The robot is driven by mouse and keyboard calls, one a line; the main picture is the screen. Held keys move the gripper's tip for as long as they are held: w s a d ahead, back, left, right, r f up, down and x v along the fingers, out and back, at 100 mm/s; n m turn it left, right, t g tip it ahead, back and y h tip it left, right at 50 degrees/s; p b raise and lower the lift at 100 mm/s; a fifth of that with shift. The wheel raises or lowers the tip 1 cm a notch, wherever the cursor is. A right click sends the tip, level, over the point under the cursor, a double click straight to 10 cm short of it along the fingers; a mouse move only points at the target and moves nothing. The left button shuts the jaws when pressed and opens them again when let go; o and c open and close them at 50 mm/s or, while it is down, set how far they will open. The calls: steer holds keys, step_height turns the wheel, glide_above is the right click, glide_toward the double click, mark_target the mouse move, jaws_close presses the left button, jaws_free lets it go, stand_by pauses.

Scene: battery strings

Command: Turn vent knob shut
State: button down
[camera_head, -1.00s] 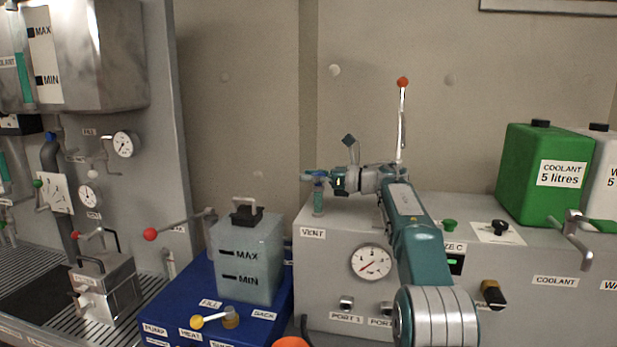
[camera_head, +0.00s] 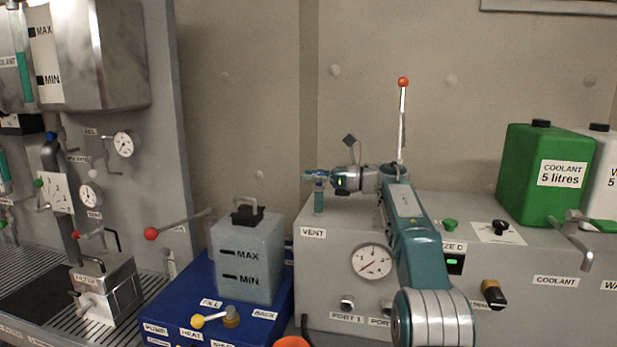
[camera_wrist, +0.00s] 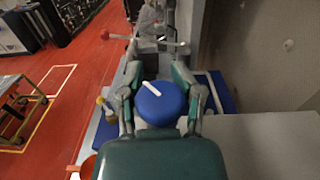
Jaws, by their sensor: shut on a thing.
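The vent knob (camera_wrist: 161,103) is a round blue knob with a white pointer line, seen from close up in the wrist view. The line runs slantwise from upper left to lower right. My gripper (camera_wrist: 162,108) has its two teal fingers on either side of the knob, shut on it. In the head view my gripper (camera_head: 322,177) is at the top of the teal-tinted vent post (camera_head: 318,200), above the VENT label (camera_head: 312,233). The knob itself is mostly hidden by my fingers there.
The grey cabinet carries a pressure gauge (camera_head: 372,261) and a black knob (camera_head: 500,228). A green coolant can (camera_head: 540,180) stands at right. A translucent tank (camera_head: 246,255) on a blue unit stands at left. A red-ball lever (camera_head: 151,233) sticks out nearby.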

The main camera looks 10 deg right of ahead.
steer(key=shift+d, duration=0.2)
steer(key=c, duration=0.6)
jaws_free()
steer(key=shift+d, duration=0.2)
steer(key=v, duration=0.7)
steer(key=shift+d+f, duration=0.1)
steer(key=shift+d, duration=0.25)
